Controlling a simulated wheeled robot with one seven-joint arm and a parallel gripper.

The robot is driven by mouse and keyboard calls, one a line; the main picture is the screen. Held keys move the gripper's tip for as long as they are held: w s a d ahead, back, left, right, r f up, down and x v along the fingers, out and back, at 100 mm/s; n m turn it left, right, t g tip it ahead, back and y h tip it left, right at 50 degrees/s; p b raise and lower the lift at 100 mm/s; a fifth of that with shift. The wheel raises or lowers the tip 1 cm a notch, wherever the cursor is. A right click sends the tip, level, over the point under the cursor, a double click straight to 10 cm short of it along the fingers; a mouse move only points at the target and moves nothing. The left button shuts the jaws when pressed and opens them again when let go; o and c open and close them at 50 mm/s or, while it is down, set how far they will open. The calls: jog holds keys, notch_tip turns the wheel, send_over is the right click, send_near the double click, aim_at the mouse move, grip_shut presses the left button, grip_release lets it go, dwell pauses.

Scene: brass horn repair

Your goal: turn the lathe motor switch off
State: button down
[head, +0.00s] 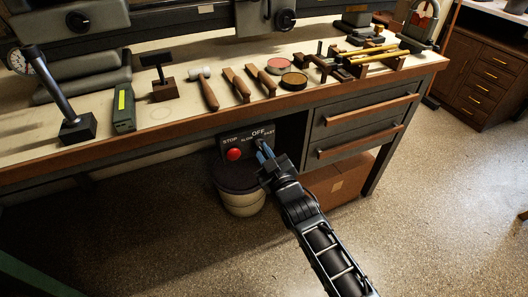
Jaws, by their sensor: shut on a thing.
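The lathe motor switch box (236,146) is a dark panel below the front edge of the bench. It has a red stop button (234,154) at its left and the words STOP, SLOW, OFF and FAST in white. My gripper (264,150) is at the right part of the panel, below the OFF mark, its fingers shut on the switch lever there. The fingers hide most of the lever, so its exact setting cannot be told.
Drawers (362,122) are right of the panel. A bucket (242,203) and a cardboard box (342,182) stand beneath. The floor in front is clear.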

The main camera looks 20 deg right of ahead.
jog(key=shift+m, duration=2.3)
jog(key=c, duration=1.1)
grip_release()
jog(key=shift+s, duration=0.1)
jog(key=shift+s+p, duration=0.3)
jog(key=shift+s, duration=3.5)
